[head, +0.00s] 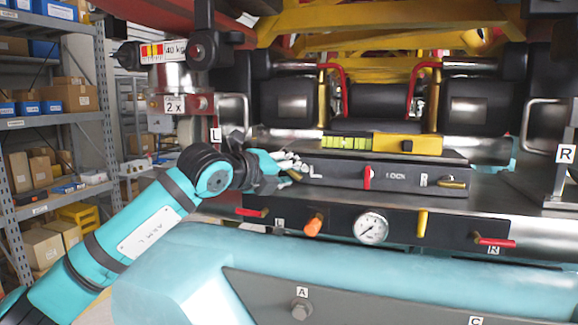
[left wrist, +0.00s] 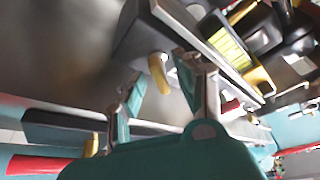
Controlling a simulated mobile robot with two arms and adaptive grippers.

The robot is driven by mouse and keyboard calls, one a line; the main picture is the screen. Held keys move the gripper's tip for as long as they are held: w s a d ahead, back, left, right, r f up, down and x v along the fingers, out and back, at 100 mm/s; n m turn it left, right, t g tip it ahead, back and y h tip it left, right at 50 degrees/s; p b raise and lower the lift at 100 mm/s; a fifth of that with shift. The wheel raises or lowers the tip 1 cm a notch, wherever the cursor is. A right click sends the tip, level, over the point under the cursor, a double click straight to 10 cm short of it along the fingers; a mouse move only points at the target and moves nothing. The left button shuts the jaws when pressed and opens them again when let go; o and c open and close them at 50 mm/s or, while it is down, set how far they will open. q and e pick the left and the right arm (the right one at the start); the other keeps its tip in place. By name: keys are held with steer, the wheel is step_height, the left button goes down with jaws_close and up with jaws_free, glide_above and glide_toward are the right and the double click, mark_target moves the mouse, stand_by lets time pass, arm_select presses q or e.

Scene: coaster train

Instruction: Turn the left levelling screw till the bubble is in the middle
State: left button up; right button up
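The left levelling screw, a yellow handle (left wrist: 158,74), sticks out of the dark lock box's front near its L mark. In the head view my left gripper (head: 293,165) is at that left end and mostly covers the screw. In the left wrist view the left gripper (left wrist: 160,70) is open, its fingers apart on either side of the handle, with gaps visible. The spirit level (head: 412,144) lies on the box, with a yellow-green vial (head: 346,143); the vial also shows in the left wrist view (left wrist: 229,46). I cannot make out where the bubble is. My right gripper is not in view.
The box carries a red LOCK lever (head: 367,177) and a right screw (head: 452,182). Below it a dark panel holds a gauge (head: 371,227), an orange knob (head: 313,225) and red levers (head: 494,241). Shelves (head: 58,121) stand at the left.

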arm_select(q)
steer(key=shift+c, duration=0.3)
jaws_close()
steer(key=shift+f+m+y+b, duration=0.25)
steer(key=shift+m+b, duration=0.25)
steer(key=shift+b, duration=0.45)
steer(key=shift+d+m+y+b, duration=0.1)
steer(key=shift+m+y+b, duration=0.35)
steer(key=shift+b, duration=0.3)
steer(key=shift+r+m+y+b, duration=0.1)
steer(key=shift+m+y+b, duration=0.4)
steer(key=shift+m+b, duration=0.35)
steer(key=shift+r+m+y+b, duration=0.1)
steer(key=shift+m+y+b, duration=0.45)
steer(key=shift+m, duration=0.35)
